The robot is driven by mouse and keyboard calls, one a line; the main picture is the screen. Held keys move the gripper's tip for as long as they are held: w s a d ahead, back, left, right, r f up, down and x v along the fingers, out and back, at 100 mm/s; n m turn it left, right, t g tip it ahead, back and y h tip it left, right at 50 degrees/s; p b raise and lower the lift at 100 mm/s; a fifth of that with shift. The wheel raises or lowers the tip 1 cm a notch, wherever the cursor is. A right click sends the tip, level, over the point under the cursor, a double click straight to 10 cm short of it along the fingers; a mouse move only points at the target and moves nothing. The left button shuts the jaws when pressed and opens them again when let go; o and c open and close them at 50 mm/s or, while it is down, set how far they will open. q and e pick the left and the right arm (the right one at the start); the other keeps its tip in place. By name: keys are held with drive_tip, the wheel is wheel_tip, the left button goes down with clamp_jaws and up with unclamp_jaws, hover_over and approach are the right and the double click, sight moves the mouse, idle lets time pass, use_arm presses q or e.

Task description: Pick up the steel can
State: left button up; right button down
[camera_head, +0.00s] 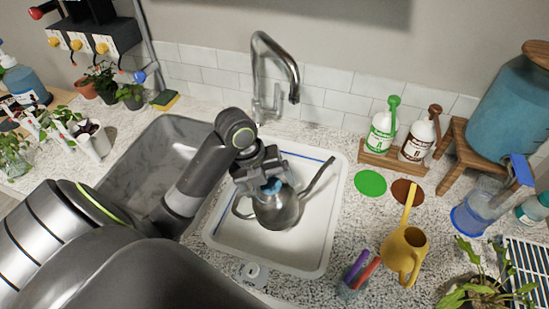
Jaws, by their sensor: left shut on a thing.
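The steel can (280,213), a watering can with a long spout rising to the right and a curved handle at the left, is in the white basin (328,225). My left gripper (270,186) comes down over it from above and is shut on its top. The fingers and arm hide part of the can's upper side. The can looks upright; I cannot tell whether it touches the basin floor. My right gripper is not in view.
The tap (275,65) stands behind the basin. A grey sink (145,165) lies left, below my arm. To the right are a yellow watering can (404,250), a cup of pens (354,280), green (370,183) and brown discs (407,192), and two bottles (382,130) on a wooden stand.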

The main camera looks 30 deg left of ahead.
sight(263, 198)
use_arm(q)
drive_tip(key=s, duration=0.3)
drive_tip(key=shift+d+p, duration=0.35)
drive_tip(key=shift+p, duration=0.05)
clamp_jaws()
drive_tip(key=shift+s+d, duration=0.15)
drive_tip(key=shift+s, duration=0.1)
drive_tip(key=shift+c, duration=2)
unclamp_jaws()
drive_tip(key=o, duration=1.7)
drive_tip(key=shift+o, duration=0.2)
drive_tip(key=shift+r, duration=0.1)
